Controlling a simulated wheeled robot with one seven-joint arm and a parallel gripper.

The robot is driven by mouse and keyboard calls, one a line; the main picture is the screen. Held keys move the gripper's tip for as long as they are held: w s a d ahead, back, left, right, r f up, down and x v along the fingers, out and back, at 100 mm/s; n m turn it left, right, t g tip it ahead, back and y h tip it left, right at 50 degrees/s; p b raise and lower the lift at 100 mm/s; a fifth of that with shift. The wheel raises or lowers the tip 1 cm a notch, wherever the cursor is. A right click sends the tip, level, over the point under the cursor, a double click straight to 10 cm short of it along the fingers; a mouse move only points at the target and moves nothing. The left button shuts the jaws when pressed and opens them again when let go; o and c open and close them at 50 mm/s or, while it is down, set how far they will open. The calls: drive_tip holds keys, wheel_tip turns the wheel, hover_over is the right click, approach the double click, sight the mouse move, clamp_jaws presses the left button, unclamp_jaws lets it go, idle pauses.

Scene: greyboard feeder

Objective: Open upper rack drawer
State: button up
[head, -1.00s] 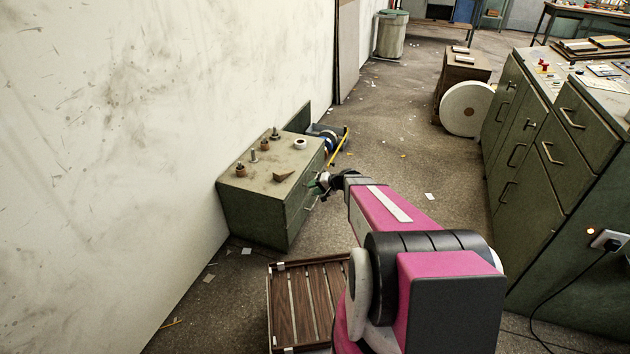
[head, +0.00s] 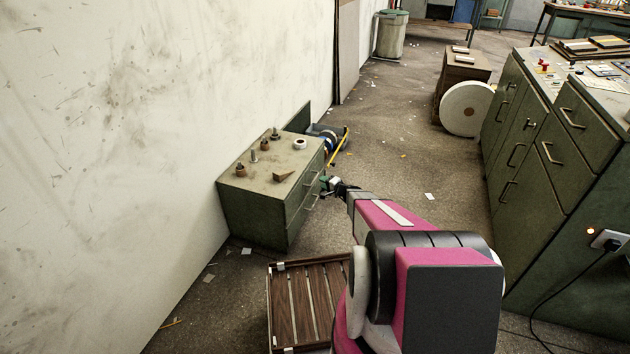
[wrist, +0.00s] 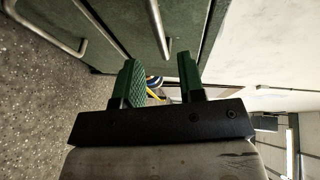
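The green metal rack cabinet (head: 250,213) stands against the wall in the head view, with two drawer fronts on its right side. The upper drawer (head: 300,195) looks shut. In the wrist view, the bar handle nearer the wall, the upper drawer handle (wrist: 157,25), lies just beyond my fingertips, in line with the gap between them. The lower drawer handle (wrist: 50,28) shows farther left. My gripper (head: 326,184) is just off the drawer front; its two green fingers (wrist: 161,68) are apart with nothing held. I cannot tell whether they touch the handle.
Small metal parts and a white ring (head: 300,144) lie on the cabinet top. A slatted wooden crate (head: 274,310) is on the floor in front. A blue object (head: 328,133) and a yellow stick are behind the cabinet. Open floor lies right, up to the green console (head: 530,190).

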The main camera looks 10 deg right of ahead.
sight(315, 179)
drive_tip(key=x, duration=0.6)
drive_tip(key=shift+w+a, duration=0.2)
clamp_jaws()
